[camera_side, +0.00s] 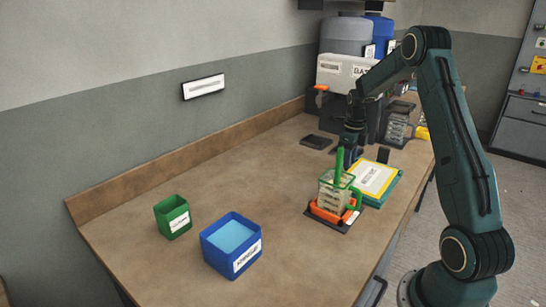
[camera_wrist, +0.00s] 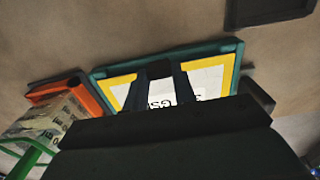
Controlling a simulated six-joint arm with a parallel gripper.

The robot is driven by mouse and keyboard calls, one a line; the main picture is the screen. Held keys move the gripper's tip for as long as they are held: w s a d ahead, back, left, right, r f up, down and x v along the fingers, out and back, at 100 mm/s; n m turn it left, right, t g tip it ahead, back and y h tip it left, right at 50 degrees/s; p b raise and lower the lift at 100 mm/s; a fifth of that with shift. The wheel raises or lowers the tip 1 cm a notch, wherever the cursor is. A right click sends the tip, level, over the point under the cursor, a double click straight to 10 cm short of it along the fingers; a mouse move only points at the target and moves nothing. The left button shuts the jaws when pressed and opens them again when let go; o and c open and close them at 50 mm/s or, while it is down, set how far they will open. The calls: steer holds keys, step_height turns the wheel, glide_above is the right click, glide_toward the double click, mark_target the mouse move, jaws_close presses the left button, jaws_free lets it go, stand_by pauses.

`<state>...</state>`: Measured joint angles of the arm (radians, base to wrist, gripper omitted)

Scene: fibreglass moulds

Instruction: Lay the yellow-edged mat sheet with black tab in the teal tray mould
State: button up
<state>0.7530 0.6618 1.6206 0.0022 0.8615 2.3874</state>
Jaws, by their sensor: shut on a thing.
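The yellow-edged mat sheet (camera_side: 374,180) is white with a yellow border and printed lettering. It appears over the teal tray mould (camera_side: 381,199), and I cannot tell whether it touches the floor of the mould. In the wrist view the sheet (camera_wrist: 213,79) shows inside the teal rim of the mould (camera_wrist: 200,50). My gripper (camera_side: 350,161) is at the sheet's left end in the side view. In the wrist view my gripper (camera_wrist: 160,76) is shut on the dark tab (camera_wrist: 159,69). My wrist hides the sheet's near part.
A blue bin (camera_side: 218,260) and a green bin (camera_side: 166,222) stand at the left. Dark plates (camera_side: 318,142) lie behind. The table's middle is clear.

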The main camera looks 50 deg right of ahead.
steer(key=shift+f, duration=0.45)
stand_by(0.4)
steer(key=o, duration=1.1)
steer(key=shift+c, duration=0.2)
steer(key=shift+r, duration=0.1)
step_height(320, 180, up, 14)
steer(key=shift+f, duration=0.2)
